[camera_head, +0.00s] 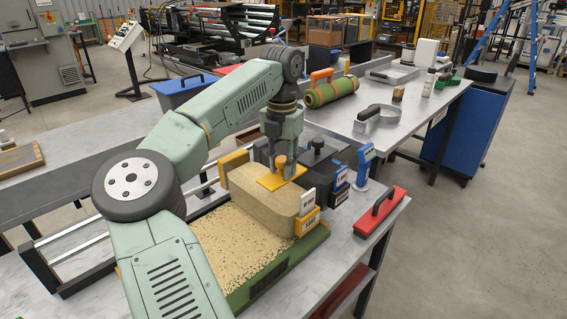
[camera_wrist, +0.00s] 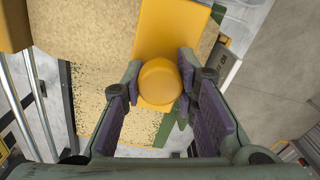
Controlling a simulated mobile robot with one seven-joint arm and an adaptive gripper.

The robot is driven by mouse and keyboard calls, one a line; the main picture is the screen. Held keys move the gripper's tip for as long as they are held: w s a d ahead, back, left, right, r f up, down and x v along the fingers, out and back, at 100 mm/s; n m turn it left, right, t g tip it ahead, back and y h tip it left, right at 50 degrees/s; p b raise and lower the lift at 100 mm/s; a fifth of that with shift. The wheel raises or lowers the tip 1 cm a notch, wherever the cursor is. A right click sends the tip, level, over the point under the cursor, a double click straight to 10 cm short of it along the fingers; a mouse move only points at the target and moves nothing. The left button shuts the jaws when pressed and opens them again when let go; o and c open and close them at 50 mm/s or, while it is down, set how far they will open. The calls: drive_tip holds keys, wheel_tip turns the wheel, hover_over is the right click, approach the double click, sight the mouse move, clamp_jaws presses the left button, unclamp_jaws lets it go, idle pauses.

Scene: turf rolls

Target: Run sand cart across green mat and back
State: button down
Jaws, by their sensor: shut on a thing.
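The sand cart (camera_head: 262,194) is a long sand-coloured block with yellow end pieces and a yellow top plate with a round knob. It stands at the far end of the green mat (camera_head: 302,250), whose nearer part is strewn with sand. My gripper (camera_head: 280,160) comes down from above and is shut on the cart's yellow knob. In the wrist view the knob (camera_wrist: 159,82) sits between the two purple-padded fingers (camera_wrist: 160,100). The cart hides the mat under it, and my arm covers part of the mat's left side.
A dark box (camera_head: 322,160) with a knob stands close behind the cart. A blue-and-white device (camera_head: 364,166) and a red float (camera_head: 380,212) are at right. A rolled green turf (camera_head: 331,92) lies on the far table. Rails (camera_head: 75,235) run at left.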

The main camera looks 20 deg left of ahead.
drive_tip(key=shift+w+d+r, duration=0.1)
drive_tip(key=shift+w+r, duration=0.05)
drive_tip(key=shift+w, duration=0.1)
drive_tip(key=c, duration=1.3)
unclamp_jaws()
wheel_tip(320, 180, up, 12)
drive_tip(key=shift+f, duration=0.1)
